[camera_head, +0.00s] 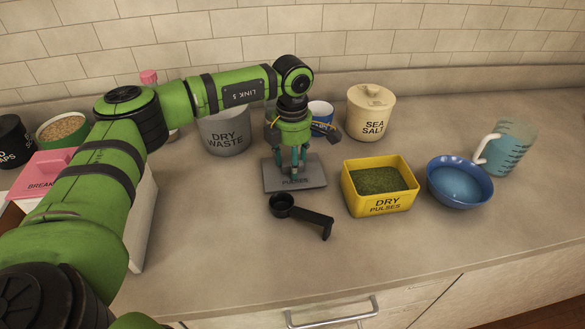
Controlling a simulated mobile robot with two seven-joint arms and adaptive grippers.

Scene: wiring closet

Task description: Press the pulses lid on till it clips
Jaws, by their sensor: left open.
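The grey pulses lid (309,180) lies flat on the counter near the middle, marked "PULSES". The yellow dry pulses tub (378,207) stands uncovered to its right, filled with green pulses. My left gripper (295,171) points down over the middle of the lid, with its fingers apart. Its fingertips are at or just above the lid; I cannot tell whether they touch it. The gripper hides part of the lid's back half. My right gripper is not in view.
A black scoop (300,213) lies in front of the lid. A blue bowl (459,184) and a measuring jug (506,149) stand right of the tub. A sea salt jar (370,115) and a dry waste bin (225,133) stand behind.

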